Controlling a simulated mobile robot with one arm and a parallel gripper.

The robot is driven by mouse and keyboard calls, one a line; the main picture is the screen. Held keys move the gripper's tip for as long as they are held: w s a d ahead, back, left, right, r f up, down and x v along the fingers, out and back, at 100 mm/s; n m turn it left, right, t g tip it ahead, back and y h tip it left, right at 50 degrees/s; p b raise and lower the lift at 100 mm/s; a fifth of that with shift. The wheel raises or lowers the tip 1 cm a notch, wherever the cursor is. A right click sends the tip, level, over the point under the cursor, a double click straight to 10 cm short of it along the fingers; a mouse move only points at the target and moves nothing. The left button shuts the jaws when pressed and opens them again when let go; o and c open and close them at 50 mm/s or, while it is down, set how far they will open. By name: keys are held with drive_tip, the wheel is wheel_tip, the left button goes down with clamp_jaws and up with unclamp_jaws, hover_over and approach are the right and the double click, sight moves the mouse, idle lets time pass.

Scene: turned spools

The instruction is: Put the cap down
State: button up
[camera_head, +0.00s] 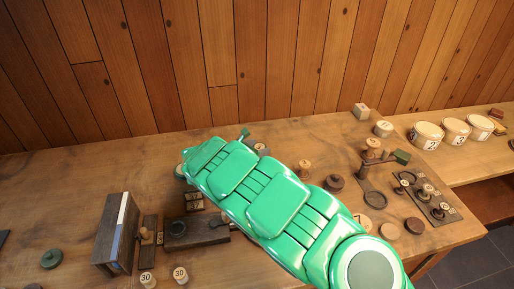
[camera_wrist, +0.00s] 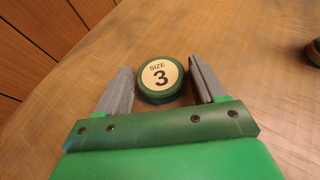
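The cap (camera_wrist: 160,78) is a round green piece with a cream top marked "SIZE 3". In the wrist view it lies face up between the two grey fingers of my gripper (camera_wrist: 163,72). A narrow strip of wood shows between the cap and each finger, so the fingers look open and apart from it. It appears to rest on the wooden table (camera_wrist: 250,75). In the head view my green arm hides most of the gripper and I cannot make out the cap there for certain.
A dark box-like stand (camera_head: 112,238) and a dark block (camera_head: 190,231) are left of my arm. Several turned spools and a dark pegged board (camera_head: 428,197) are on the right. White tubs (camera_head: 427,133) stand at far right. The table's back left is clear.

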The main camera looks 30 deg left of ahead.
drive_tip(key=shift+o, duration=0.7)
drive_tip(key=shift+r, duration=0.1)
drive_tip(key=shift+s+a+r, duration=0.1)
drive_tip(key=shift+s+r, duration=0.1)
drive_tip(key=shift+s, duration=0.1)
drive_tip(key=v, duration=1.1)
drive_tip(key=shift+s, duration=0.2)
